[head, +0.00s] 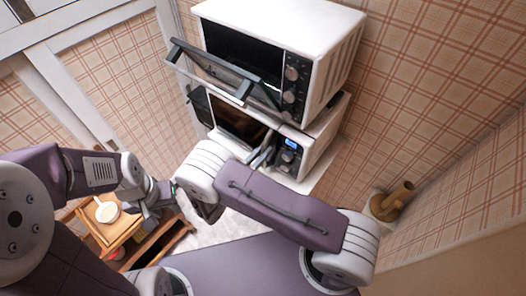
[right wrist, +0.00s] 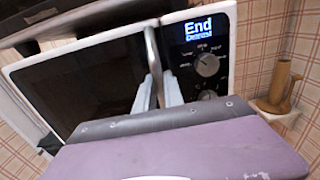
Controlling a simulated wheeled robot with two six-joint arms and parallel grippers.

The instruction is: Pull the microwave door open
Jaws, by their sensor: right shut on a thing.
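The white microwave (head: 298,162) stands under a second appliance. It has a dark window and a blue display, which reads "End" in the right wrist view (right wrist: 198,27). Its upright handle (right wrist: 152,50) is between the dark door window (right wrist: 85,90) and the control panel. The door looks shut or nearly so. My right gripper (head: 262,155) is shut on the handle; its two pale fingers (right wrist: 158,92) are on either side of the handle's lower part. My left gripper (head: 150,208) is low on the left, away from the microwave, and its jaws are unclear.
A white oven (head: 335,38) sits above the microwave; its dark door frame (head: 210,72) with a bar juts outward. A wooden stand (head: 122,232) with a white bowl (head: 106,212) is near my left gripper.

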